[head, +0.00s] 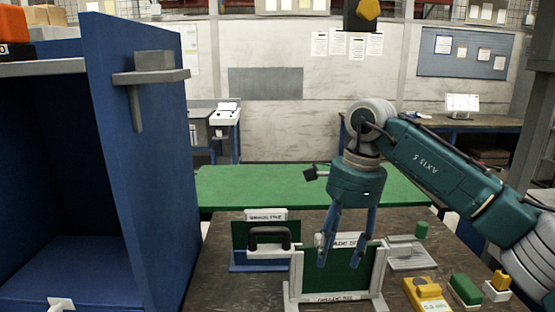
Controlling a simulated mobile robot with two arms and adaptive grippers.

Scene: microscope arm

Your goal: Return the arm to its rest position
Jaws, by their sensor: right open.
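My right arm, teal with an "AXIS 5" mark, comes in from the right. My right gripper (346,248) points down with its two blue fingers apart and nothing visible between them. The fingers overlap the top of an upright dark green panel (340,276) in a pale stand; I cannot tell whether they touch it. A white label on the panel's top edge is partly hidden by the fingers. Left of it, a blue-based stand (246,266) has a labelled green panel and a black handle (269,236). No microscope is clearly visible. My left gripper is out of view.
A tall blue cabinet (140,150) with a small grey ledge (152,77) fills the left. A yellow block (426,293), a green block (466,289) and a grey plate (412,257) sit at the right of the brown table. A green surface (270,187) lies behind.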

